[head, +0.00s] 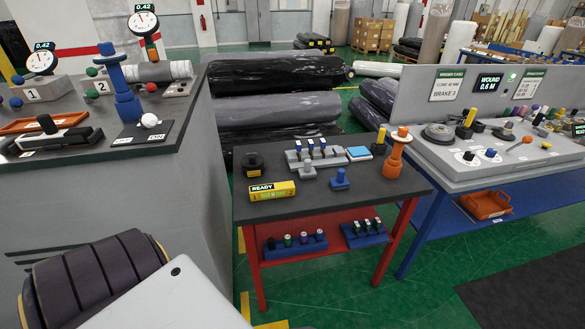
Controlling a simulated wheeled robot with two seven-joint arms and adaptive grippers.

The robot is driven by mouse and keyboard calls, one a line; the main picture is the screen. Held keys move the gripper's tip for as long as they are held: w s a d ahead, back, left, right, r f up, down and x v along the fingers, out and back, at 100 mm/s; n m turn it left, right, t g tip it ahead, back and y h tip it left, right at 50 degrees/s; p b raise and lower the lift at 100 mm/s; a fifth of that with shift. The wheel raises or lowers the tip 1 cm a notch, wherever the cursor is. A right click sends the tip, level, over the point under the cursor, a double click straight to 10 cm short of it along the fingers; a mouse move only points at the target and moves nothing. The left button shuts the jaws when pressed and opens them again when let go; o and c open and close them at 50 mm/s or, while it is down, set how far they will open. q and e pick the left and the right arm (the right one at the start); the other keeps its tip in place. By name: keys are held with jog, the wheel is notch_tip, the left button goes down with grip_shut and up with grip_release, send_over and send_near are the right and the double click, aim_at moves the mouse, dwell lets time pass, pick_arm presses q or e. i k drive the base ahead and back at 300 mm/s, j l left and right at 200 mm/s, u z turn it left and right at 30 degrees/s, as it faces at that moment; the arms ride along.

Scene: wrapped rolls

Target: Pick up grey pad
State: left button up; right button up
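I cannot tell for certain which thing is the grey pad. On the middle table (240,205), a small flat pad with a light blue top (358,153) lies right of a grey rack (308,160) with blue-handled pieces. A black round piece (253,164) stands at that table's left.
A yellow READY box (272,191), a blue knobbed piece (340,180) and an orange spindle (394,155) stand on the middle table. A grey cabinet (185,190) is on the left, a control bench (500,150) on the right. Wrapped rolls (275,75) lie behind. Green floor is clear in front.

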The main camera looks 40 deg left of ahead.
aim_at(308, 172)
jog(key=i+l+u, duration=0.7)
jog(key=k+l, duration=0.05)
jog(key=l, duration=0.05)
